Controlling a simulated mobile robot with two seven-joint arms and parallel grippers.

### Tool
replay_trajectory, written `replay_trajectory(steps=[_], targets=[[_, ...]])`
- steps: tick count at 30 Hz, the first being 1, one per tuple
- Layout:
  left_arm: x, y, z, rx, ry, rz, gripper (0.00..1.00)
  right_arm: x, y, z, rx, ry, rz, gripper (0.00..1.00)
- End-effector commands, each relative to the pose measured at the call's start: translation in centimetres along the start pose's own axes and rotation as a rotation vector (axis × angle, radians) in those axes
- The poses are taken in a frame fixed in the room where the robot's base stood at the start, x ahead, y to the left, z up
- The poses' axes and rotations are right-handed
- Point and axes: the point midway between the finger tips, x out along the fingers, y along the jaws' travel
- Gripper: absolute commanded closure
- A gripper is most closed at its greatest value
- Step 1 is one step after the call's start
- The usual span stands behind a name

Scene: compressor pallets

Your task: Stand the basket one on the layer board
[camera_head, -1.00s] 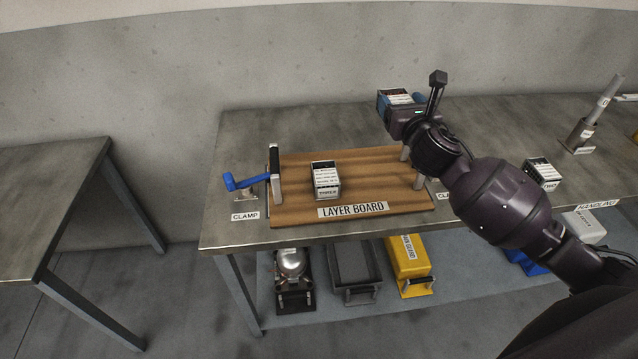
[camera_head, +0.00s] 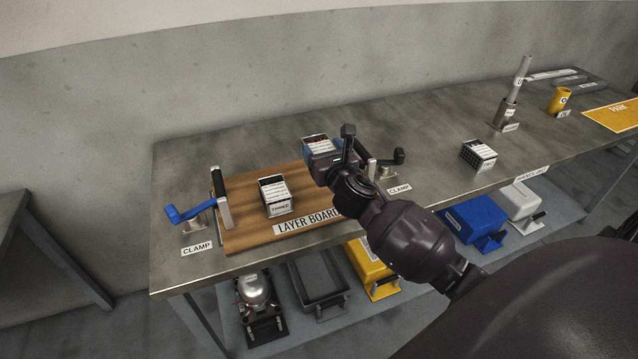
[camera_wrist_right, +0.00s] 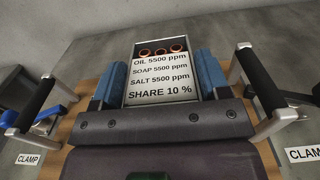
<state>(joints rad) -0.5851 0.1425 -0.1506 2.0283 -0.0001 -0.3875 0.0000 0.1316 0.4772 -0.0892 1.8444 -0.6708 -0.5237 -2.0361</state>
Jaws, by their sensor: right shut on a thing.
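Basket one (camera_head: 316,144), a small dark box with a white printed label, is held by my right gripper (camera_head: 322,158). In the right wrist view basket one (camera_wrist_right: 160,77) sits between the blue fingers of the gripper (camera_wrist_right: 160,85), with several reddish rings at its top. The gripper is shut on it, over the back right part of the wooden layer board (camera_head: 245,234). Whether its underside touches the board is hidden. Another labelled basket (camera_head: 277,197) stands upright on the left half of the board. My left gripper is not in view.
A clamp with a blue handle (camera_head: 188,211) is at the board's left; a black-handled clamp (camera_head: 388,164) is at its right. A third basket (camera_head: 478,155) stands farther right on the bench (camera_head: 440,125). A metal post (camera_head: 510,95) stands beyond it. Bins sit on the shelf below.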

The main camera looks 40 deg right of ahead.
Motion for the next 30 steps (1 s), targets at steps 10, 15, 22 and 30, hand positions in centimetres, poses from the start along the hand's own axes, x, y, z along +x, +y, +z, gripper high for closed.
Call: replay_trajectory(steps=[10, 15, 22, 30], targets=[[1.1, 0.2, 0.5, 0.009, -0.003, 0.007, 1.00, 0.0, 0.1, -4.8, 0.001, -0.001, 0.002, 0.70], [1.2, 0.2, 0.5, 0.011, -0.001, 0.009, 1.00, 0.0, 0.1, -5.6, 0.000, 0.000, 0.001, 0.70], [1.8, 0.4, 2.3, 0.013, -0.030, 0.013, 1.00, 0.0, 0.1, -8.9, 0.001, 0.005, 0.000, 0.70], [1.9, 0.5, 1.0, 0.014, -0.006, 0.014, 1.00, 0.0, 0.1, -8.9, 0.000, -0.003, 0.002, 0.70]])
